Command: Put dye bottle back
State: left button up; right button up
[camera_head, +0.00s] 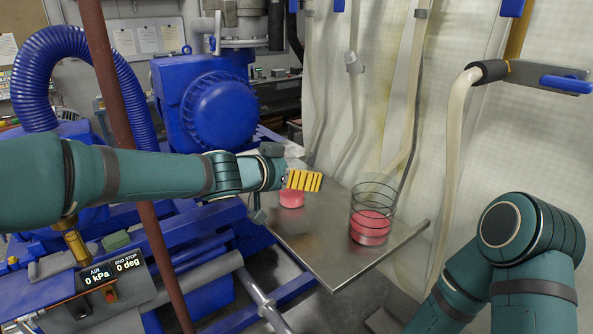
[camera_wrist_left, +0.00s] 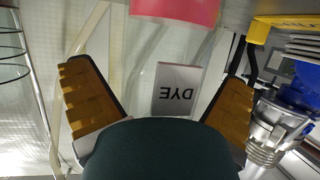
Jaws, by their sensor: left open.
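A short pink round thing (camera_head: 291,199), which may be the dye bottle, stands on the metal shelf (camera_head: 330,262). I cannot see its upper part clearly behind my gripper. A pink shape (camera_wrist_left: 176,10) is cut off at the top of the left wrist view. My left gripper (camera_head: 312,182), with yellow ribbed finger pads, is open and appears just above the pink thing in the head view. Nothing is visibly clamped between its fingers. My right gripper is out of view.
A clear beaker with pink liquid (camera_head: 370,228) stands on the right part of the shelf, and its rims show in the wrist view (camera_wrist_left: 12,72). Blue machinery (camera_head: 215,105) is behind my left arm. Pale hoses (camera_head: 455,120) hang along the quilted wall.

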pick_arm(q)
jog(key=shift+s+a+r, duration=0.25)
jog(key=shift+s+a, duration=0.1)
jog(key=shift+a, duration=0.05)
jog(key=p+v, duration=0.3)
jog(key=v, duration=0.8)
jog(key=shift+f, duration=0.15)
